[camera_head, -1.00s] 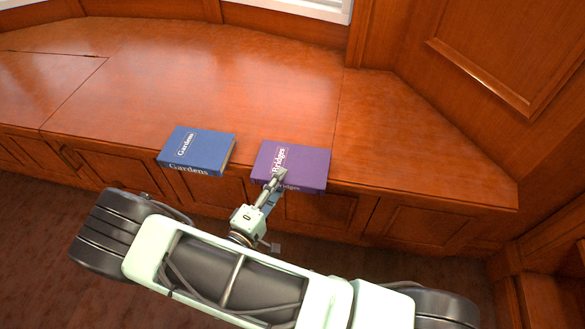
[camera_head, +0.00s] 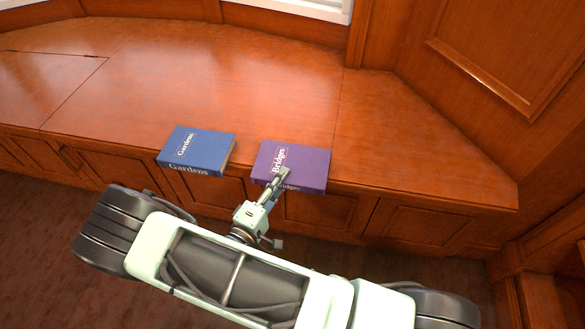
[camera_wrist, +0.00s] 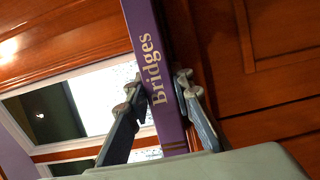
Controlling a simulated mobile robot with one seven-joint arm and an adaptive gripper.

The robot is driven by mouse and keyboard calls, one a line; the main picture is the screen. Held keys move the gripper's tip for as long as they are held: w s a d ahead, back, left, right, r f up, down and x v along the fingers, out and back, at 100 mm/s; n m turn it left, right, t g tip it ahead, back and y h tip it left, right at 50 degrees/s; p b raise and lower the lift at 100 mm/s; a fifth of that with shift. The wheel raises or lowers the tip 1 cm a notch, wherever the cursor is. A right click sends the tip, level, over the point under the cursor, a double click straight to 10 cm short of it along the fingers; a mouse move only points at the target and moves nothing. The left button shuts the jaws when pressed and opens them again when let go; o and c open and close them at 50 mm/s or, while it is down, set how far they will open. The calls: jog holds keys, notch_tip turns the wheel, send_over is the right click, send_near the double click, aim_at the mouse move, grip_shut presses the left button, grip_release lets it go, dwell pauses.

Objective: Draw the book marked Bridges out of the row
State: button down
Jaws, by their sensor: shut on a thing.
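The purple book marked Bridges (camera_head: 308,160) lies flat at the front edge of the wooden window seat, its spine facing me. Its spine, with gold lettering, also fills the middle of the wrist view (camera_wrist: 145,25). My gripper (camera_head: 283,175) is at the book's front edge. In the wrist view my gripper (camera_wrist: 158,86) has one finger on each side of the spine and is shut on it. The far side of the book is hidden in the wrist view. The blue book marked Gardens (camera_head: 200,146) lies to the left, apart from the purple book.
The window seat (camera_head: 215,75) is bare behind and right of the books. Its panelled front (camera_head: 410,225) drops to a dark floor. A wood-panelled wall (camera_head: 500,55) stands at the right, and a window shows at the top.

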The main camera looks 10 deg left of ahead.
jog(key=shift+r, duration=0.45)
jog(key=shift+s+r+p, duration=0.35)
jog(key=shift+r+p, duration=0.4)
jog(key=shift+p, duration=0.15)
jog(key=shift+s+a+r+p, duration=0.1)
jog(key=shift+s+r+p, duration=0.5)
jog(key=shift+r, duration=0.25)
jog(key=shift+s+r+p, duration=0.5)
jog(key=shift+r+p, duration=0.15)
jog(key=shift+r, duration=0.2)
